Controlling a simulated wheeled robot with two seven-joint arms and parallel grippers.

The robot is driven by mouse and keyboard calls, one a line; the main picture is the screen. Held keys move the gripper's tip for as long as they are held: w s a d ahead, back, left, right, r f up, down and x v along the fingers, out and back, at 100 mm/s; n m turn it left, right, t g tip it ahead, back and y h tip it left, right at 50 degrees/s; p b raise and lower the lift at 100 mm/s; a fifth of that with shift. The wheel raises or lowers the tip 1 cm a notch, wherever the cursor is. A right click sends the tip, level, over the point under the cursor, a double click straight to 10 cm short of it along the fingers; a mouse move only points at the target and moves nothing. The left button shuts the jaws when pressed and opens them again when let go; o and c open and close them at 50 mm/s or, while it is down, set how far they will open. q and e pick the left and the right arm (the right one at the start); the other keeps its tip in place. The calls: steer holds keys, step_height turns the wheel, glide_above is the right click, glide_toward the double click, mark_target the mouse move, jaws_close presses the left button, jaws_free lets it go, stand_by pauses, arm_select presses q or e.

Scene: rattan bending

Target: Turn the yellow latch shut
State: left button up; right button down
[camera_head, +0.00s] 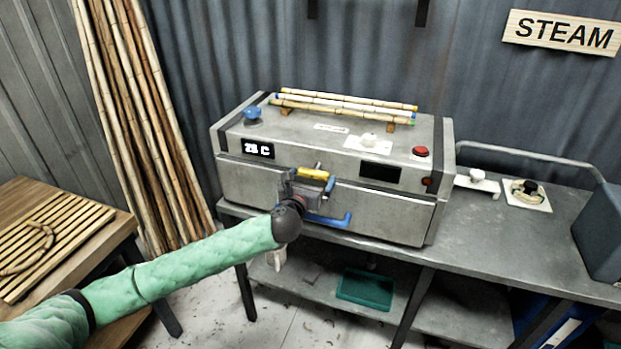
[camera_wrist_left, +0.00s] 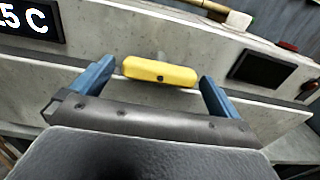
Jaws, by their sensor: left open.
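The yellow latch (camera_head: 312,173) is on the front of the grey steam box (camera_head: 232,182), near the middle of its upper edge. In the left wrist view the latch (camera_wrist_left: 160,71) is a yellow bar lying roughly level, on a metal stem. My left gripper (camera_head: 309,182) is at the front of the box, at the latch. Its blue fingers (camera_wrist_left: 154,80) stand open, one on each side of the yellow bar, with a gap at both ends. Part of the latch mount is hidden behind the gripper. My right gripper is in neither view.
A blue handle (camera_head: 330,220) sits on the box front just below the gripper. Rattan poles (camera_head: 345,103) lie on top of the box, near a blue knob (camera_head: 252,113) and a red button (camera_head: 420,151). The workbench (camera_head: 480,235) has free room at the right.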

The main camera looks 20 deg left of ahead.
arm_select(q)
steer(key=c, duration=0.9)
